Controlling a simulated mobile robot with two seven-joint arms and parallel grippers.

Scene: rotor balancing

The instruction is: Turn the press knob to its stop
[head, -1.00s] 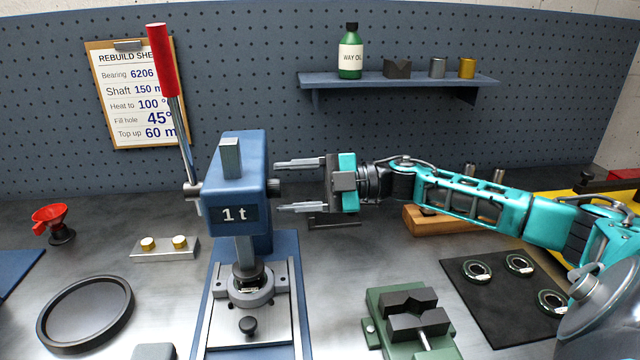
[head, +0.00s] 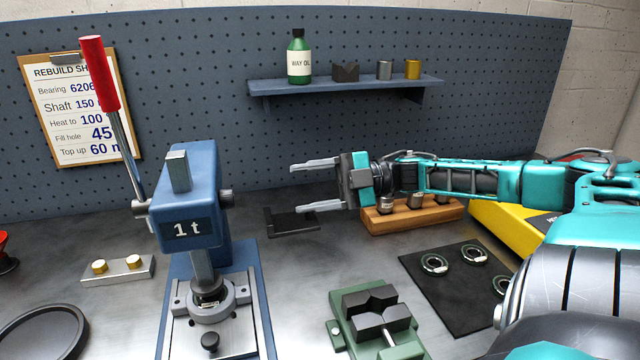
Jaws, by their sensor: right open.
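The blue arbor press (head: 190,222) marked "1 t" stands at the left on its base. A dark ribbed knob (head: 226,197) sticks out of the right side of its head. A smaller black knob (head: 210,341) is at the front of its base plate. My right gripper (head: 296,188) is open and empty. It points left towards the side knob, with a clear gap between fingertips and knob. My left gripper is not in view.
The press's red-handled lever (head: 100,75) rises at the left. A green vise with dark V-jaws (head: 365,320) stands right of the press. A wooden block (head: 412,216), a black mat with bearings (head: 450,290) and a yellow case (head: 505,222) lie further right.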

